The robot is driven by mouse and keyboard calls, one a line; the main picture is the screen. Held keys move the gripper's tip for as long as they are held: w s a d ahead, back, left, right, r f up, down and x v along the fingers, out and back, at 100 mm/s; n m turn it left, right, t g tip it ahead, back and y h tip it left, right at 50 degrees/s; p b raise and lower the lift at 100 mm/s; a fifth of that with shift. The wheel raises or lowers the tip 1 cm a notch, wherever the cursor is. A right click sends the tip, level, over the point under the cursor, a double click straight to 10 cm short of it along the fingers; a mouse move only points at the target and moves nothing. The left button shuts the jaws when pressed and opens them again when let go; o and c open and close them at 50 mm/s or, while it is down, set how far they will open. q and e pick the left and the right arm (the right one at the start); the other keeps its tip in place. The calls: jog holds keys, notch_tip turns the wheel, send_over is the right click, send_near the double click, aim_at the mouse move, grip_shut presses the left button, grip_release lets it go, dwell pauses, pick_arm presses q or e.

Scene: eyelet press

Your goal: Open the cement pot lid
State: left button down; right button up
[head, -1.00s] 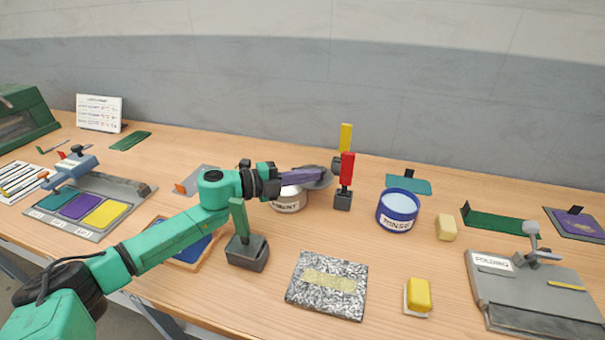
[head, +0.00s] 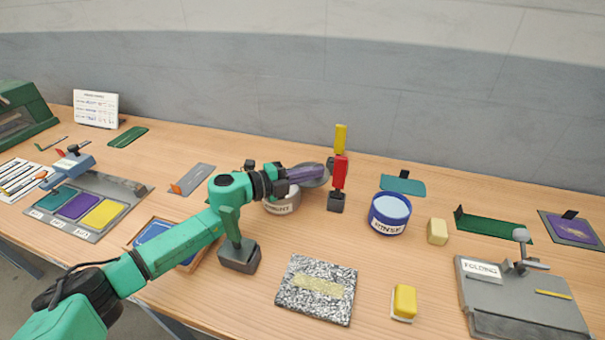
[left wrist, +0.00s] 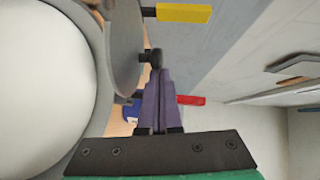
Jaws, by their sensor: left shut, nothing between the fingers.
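The cement pot (head: 283,203) is a low white pot with a partly hidden label, behind my left forearm. Its grey lid (head: 322,180) is raised and tilted up at the pot's right side. In the left wrist view the pot (left wrist: 45,80) shows a pale round inside, uncovered, and the lid (left wrist: 126,45) stands steeply at its edge with a dark knob (left wrist: 152,56). My left gripper (head: 320,173) has purple fingers, shut and empty. In the wrist view its fingertips (left wrist: 157,72) are close by the knob; I cannot tell whether they touch. My right gripper is not in view.
Red-handled (head: 340,172) and yellow-handled (head: 341,138) tools stand just right of the lid. The blue rinse pot (head: 390,213) is farther right. A speckled slab (head: 317,290) lies in front.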

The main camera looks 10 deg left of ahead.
pick_arm(q)
jog(key=shift+w+d, duration=0.15)
jog(key=shift+w, duration=0.1)
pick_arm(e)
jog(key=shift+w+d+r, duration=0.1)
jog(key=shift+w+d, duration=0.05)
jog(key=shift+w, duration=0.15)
